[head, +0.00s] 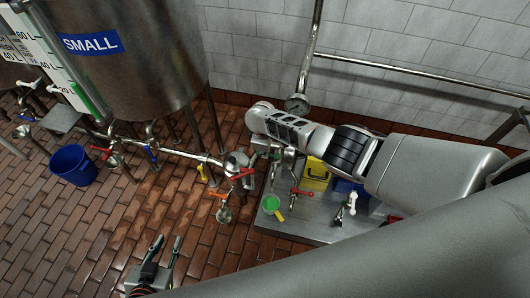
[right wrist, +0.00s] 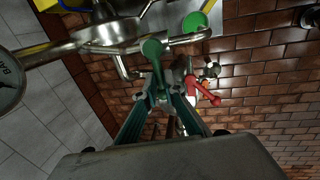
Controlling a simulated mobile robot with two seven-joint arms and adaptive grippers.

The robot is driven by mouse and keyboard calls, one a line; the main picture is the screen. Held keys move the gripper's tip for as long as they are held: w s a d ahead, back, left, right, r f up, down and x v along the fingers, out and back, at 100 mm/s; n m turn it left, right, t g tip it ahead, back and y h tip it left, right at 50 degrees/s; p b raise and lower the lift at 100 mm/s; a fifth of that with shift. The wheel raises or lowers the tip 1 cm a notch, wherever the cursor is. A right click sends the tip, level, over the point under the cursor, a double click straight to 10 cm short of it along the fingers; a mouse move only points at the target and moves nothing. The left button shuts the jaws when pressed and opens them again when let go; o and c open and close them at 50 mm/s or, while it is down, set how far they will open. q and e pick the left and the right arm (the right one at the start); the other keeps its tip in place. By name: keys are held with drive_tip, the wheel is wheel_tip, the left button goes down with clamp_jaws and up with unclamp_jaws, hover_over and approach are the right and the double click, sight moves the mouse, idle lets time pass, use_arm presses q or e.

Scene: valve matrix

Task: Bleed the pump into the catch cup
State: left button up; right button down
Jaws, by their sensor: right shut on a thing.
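My right gripper (right wrist: 160,98) is shut on a small green-handled valve (right wrist: 154,58); the handle stands up between its fingertips. In the head view my right arm covers most of this grip. A green cup (head: 270,202) with a yellow handle sits on the left edge of the steel platform (head: 305,236). The cup also shows near the top of the right wrist view (right wrist: 195,22), apart from the gripper. A rounded steel pump-like body (head: 237,163) stands left of the platform. My left gripper (head: 165,243) is open and empty above the brick floor.
A red valve handle (head: 243,174) is by the steel body, and another red handle (head: 301,193) is on the platform. A yellow bin (head: 317,174) and a white-handled valve (head: 350,203) are there too. A gauge (head: 298,103) hangs behind my right arm. A blue bucket (head: 73,165) stands left.

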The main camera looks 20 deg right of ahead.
drive_tip(key=shift+s+f, duration=0.1)
drive_tip(key=c, duration=2.1)
unclamp_jaws()
drive_tip(key=shift+c, duration=0.2)
drive_tip(key=shift+r, duration=0.2)
wheel_tip(320, 180, up, 12)
drive_tip(key=s+a, duration=0.1)
drive_tip(key=shift+s+f, duration=0.25)
drive_tip(key=shift+s, duration=0.15)
drive_tip(key=shift+a, duration=0.1)
